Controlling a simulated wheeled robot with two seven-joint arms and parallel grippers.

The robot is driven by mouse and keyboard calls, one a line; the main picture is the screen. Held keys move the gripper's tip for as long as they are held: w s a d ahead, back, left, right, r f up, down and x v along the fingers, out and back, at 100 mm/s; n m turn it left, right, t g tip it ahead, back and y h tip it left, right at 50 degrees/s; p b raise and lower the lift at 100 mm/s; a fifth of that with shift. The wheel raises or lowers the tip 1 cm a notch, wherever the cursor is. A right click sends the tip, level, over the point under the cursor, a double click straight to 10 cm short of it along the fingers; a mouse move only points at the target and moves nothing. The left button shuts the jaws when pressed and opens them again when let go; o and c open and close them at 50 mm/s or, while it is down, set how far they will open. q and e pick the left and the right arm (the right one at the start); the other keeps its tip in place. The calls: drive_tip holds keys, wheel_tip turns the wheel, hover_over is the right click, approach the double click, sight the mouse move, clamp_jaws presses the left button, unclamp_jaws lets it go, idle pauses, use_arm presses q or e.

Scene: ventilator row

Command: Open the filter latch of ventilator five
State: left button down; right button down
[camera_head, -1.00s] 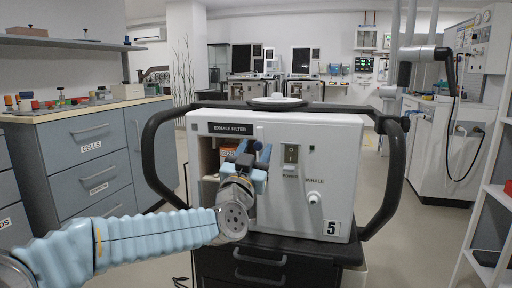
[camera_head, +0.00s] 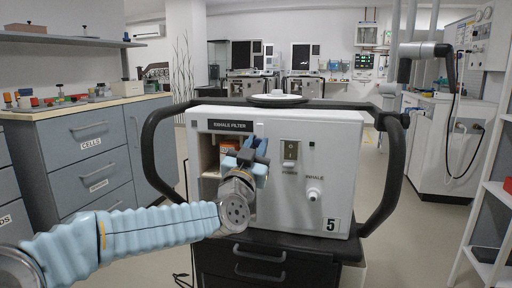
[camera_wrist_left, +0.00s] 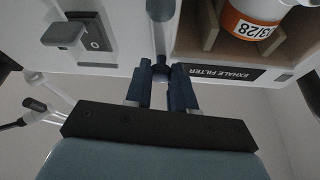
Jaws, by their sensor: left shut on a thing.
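Ventilator five (camera_head: 300,207) is a white box with a "5" label on its lower right front. Its open filter bay, under the "EXHALE FILTER" sign (camera_head: 229,126), holds a white canister with an orange label, the filter (camera_wrist_left: 255,22). My left gripper (camera_head: 255,152) is in front of the bay's right side, partly hiding the bay and the filter. In the left wrist view, which sees the ventilator upside down, the gripper (camera_wrist_left: 160,80) is shut on the dark rounded end of the filter latch (camera_wrist_left: 161,38), a grey bar beside the bay. My right gripper is not in view.
A black handle frame (camera_head: 388,190) curves around the ventilator's sides. A power switch (camera_head: 290,151) and an inhale port (camera_head: 313,194) are on the front, right of my gripper. A drawer cabinet (camera_head: 95,160) stands at left, a white shelf (camera_head: 492,215) at right.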

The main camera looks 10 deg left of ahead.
use_arm(q)
drive_tip(key=shift+d+m, duration=0.15)
drive_tip(key=shift+m, duration=0.35)
drive_tip(key=c, duration=1)
unclamp_jaws()
drive_tip(key=shift+o, duration=0.2)
drive_tip(key=shift+s, duration=0.1)
drive_tip(key=b+v, duration=0.2)
drive_tip(key=v, duration=1.1)
drive_tip(key=shift+s+f, duration=0.2)
drive_tip(key=shift+s, duration=0.05)
